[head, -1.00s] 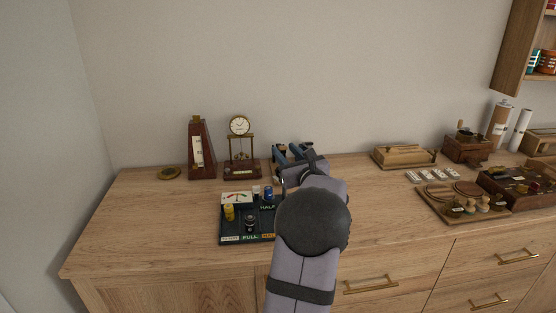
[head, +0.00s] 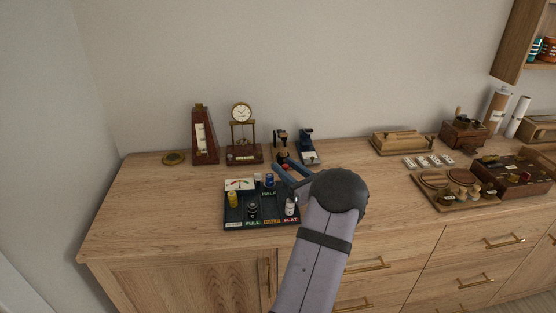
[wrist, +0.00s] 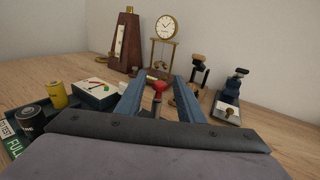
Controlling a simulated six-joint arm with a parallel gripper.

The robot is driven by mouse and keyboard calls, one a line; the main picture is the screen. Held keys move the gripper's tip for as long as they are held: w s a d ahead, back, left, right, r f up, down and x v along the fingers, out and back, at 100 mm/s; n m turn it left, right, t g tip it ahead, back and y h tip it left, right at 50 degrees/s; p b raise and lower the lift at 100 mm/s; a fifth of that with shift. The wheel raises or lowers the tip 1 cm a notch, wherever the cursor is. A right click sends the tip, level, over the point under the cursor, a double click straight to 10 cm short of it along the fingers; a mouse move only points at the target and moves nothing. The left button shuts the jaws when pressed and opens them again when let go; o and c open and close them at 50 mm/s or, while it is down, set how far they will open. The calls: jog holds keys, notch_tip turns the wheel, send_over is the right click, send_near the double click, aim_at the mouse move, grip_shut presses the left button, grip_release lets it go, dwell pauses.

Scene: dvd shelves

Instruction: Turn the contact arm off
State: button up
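A small red knob (wrist: 159,87) on a darker stem stands between my fingers in the wrist view. It looks like the handle of the contact arm, but the fingers hide its base and I cannot tell its position. My gripper (wrist: 158,86) is open, with its two blue fingers on either side of the red knob; I see no clear contact. In the head view my gripper (head: 284,170) reaches over the desk behind the right end of the battery tray (head: 262,222). The white tester with a dial (head: 239,184) sits at the tray's back left and also shows in the wrist view (wrist: 96,91).
Behind are a metronome (head: 204,137), a clock (head: 242,130), a small dark stand (head: 281,145) and a blue device (head: 307,148). The desk's left front is clear.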

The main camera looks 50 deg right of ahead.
aim_at(284, 165)
jog(key=shift+p+x, duration=0.4)
jog(key=shift+x, duration=1.75)
grip_shut()
